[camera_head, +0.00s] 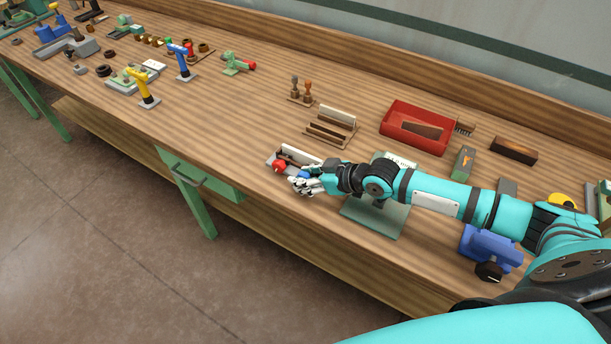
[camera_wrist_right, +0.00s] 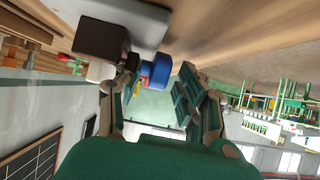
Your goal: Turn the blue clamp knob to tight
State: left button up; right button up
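The blue clamp knob (camera_head: 303,174) sits on the near side of a small grey clamp fixture (camera_head: 281,155) near the table's front edge. In the right wrist view the blue knob (camera_wrist_right: 155,72) is a rounded cylinder between the fingertip ends, with a gap to the right finger. My right gripper (camera_head: 304,186) is at the knob and partly covers it in the head view. Its fingers are spread in the right wrist view (camera_wrist_right: 150,88), and I see no firm grip. Whether the left finger touches the knob is unclear. My left gripper is out of view.
A red knob (camera_head: 279,168) sits on the same fixture, just left of the blue one. A green plate (camera_head: 375,218) lies under my right forearm. A wooden rack (camera_head: 331,130) and red tray (camera_head: 398,132) stand behind.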

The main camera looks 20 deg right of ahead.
jog(key=shift+s+d+r, duration=0.15)
jog(key=shift+d, duration=0.05)
jog(key=v, duration=1.1)
jog(key=shift+s+r, duration=0.15)
